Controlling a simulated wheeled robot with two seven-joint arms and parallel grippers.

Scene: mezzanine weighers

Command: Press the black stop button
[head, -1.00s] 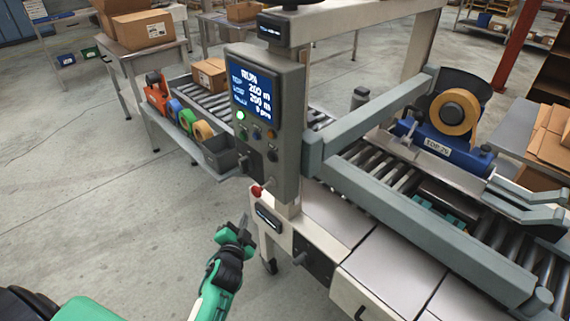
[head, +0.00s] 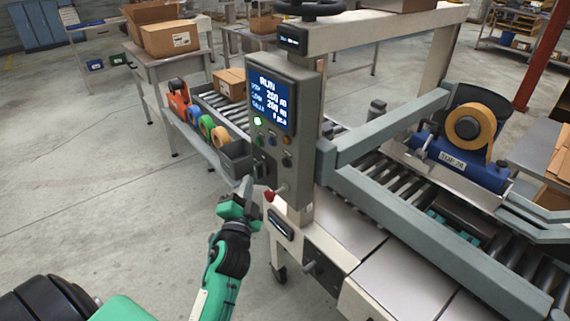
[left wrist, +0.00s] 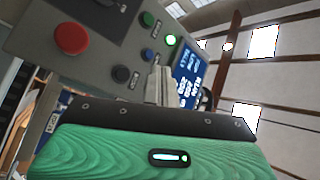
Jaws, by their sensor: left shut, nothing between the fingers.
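The grey control panel (head: 308,120) stands on the machine frame, its screen lit with "RUN". In the left wrist view a round black button (left wrist: 121,74) sits on the panel (left wrist: 60,75), near a blue button (left wrist: 148,54) and a green button (left wrist: 147,19). The label beside the black button is too small to read. My left gripper (head: 247,182) is shut and empty, just left of the panel's lower part. In the left wrist view its closed fingers (left wrist: 160,86) point toward the panel, to the right of the black button in the picture. My right gripper is not in view.
A red mushroom button (left wrist: 70,39) is on the same panel face. A grey bin (head: 236,160) and tape rolls (head: 206,127) sit on a side shelf behind my left gripper. The conveyor with its tape head (head: 468,130) is at right. Open floor lies left.

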